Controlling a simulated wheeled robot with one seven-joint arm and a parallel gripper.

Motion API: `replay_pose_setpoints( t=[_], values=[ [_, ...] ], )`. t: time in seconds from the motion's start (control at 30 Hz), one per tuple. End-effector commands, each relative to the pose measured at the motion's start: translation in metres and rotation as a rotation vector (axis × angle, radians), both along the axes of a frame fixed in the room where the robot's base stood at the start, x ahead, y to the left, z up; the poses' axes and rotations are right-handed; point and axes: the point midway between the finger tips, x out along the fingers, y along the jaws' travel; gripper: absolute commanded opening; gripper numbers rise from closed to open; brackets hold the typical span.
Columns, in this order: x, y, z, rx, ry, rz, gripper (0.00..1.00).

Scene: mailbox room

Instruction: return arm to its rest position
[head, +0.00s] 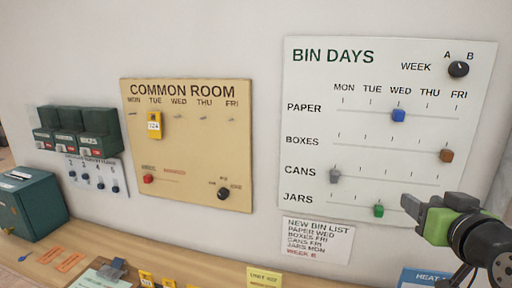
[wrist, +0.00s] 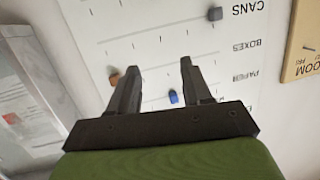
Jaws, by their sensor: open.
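My gripper (head: 414,204) is at the lower right in the head view, in front of the BIN DAYS board (head: 300,150). In the wrist view my gripper (wrist: 158,70) has its two dark fingers spread, with nothing between them. The board shows upside down there. On the board, a blue slider (head: 398,115) is under WED in the PAPER row. A brown slider (head: 446,155) is at the right end of BOXES. A grey slider (head: 335,176) is at the left end of CANS. A green slider (head: 378,210) is near the middle of JARS.
A tan COMMON ROOM board (head: 190,185) with a yellow tag (head: 154,125) hangs to the left. A wooden counter (head: 60,250) runs below, with a dark green box (head: 30,205) at its left. A NEW BIN LIST note (head: 317,240) is under the BIN DAYS board.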

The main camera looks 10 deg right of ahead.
Motion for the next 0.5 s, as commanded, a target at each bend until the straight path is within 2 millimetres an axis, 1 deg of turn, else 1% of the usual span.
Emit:
replay_pose_setpoints(
  t=[0.03,0.07,0.1,0.13,0.17,0.2,0.23,0.27,0.3,0.37,0.4,0.5],
  values=[
    [0.013,0.037,-0.015,0.031,0.064,0.069,0.49],
    [0.017,0.056,-0.025,0.049,0.108,0.100,0.49],
    [0.019,0.081,-0.040,0.075,0.170,0.140,0.49],
    [0.018,0.100,-0.051,0.089,0.218,0.168,0.49],
    [0.016,0.119,-0.063,0.103,0.268,0.196,0.49],
    [0.010,0.143,-0.078,0.117,0.336,0.231,0.49],
    [0.003,0.160,-0.090,0.126,0.390,0.255,0.49],
    [-0.006,0.176,-0.102,0.131,0.443,0.279,0.49],
    [-0.020,0.196,-0.117,0.136,0.517,0.304,0.49],
    [-0.044,0.218,-0.139,0.133,0.618,0.332,0.49],
    [-0.060,0.228,-0.151,0.129,0.678,0.343,0.49],
    [-0.093,0.240,-0.173,0.114,0.789,0.349,0.49]
  ],
)
